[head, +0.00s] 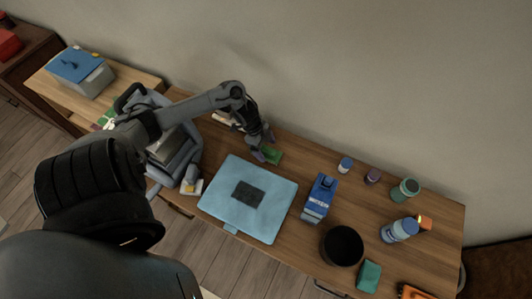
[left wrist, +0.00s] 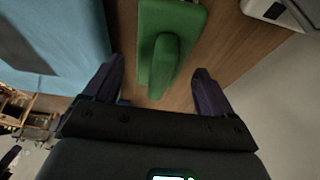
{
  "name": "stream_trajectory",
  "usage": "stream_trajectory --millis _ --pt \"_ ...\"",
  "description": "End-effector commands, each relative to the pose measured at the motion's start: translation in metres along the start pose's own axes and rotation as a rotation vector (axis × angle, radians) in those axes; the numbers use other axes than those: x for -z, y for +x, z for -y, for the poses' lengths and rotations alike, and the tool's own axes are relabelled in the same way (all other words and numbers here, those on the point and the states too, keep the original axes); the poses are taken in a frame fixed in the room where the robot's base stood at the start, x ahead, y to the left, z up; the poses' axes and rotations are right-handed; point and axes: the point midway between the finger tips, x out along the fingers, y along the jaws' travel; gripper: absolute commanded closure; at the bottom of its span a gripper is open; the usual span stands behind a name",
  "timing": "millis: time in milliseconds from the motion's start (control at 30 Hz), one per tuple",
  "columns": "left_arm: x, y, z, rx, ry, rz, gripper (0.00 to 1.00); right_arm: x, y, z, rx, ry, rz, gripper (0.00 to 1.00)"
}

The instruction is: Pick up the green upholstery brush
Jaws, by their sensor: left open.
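The green upholstery brush (head: 272,156) lies on the wooden table, just behind the blue mat, in the head view. In the left wrist view the brush (left wrist: 170,40) fills the top middle, with its raised handle pointing toward me. My left gripper (head: 264,152) is open right by the brush. In the left wrist view its two dark purple fingers (left wrist: 157,88) are spread wide, one on each side of the handle's near end. Nothing is held between them. My right gripper does not show in either view.
A light blue mat (head: 222,204) with a dark patch lies in front of the brush. A blue and white carton (head: 319,198), a black bowl (head: 341,246) and several small bottles stand to the right. A grey-blue bag (head: 187,155) stands to the left. The wall is close behind.

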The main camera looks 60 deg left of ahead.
Motion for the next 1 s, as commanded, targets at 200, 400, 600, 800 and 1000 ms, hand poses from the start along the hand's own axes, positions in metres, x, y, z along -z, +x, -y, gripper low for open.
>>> stream_trajectory --millis 200,400,600,800,1000 --pt "0.000 0.026 0.000 0.000 0.000 -0.001 0.15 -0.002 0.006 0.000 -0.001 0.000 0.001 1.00" --pt "0.000 0.029 0.000 0.001 0.001 0.000 0.15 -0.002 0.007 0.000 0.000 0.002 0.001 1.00" --pt "0.000 0.029 0.000 0.000 0.001 0.000 0.27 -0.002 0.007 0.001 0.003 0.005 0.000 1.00" --pt "0.000 0.029 0.000 0.000 0.001 0.000 0.58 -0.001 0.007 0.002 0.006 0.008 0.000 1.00" --pt "0.000 0.029 0.000 0.001 0.001 0.000 0.74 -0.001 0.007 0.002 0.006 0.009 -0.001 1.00"
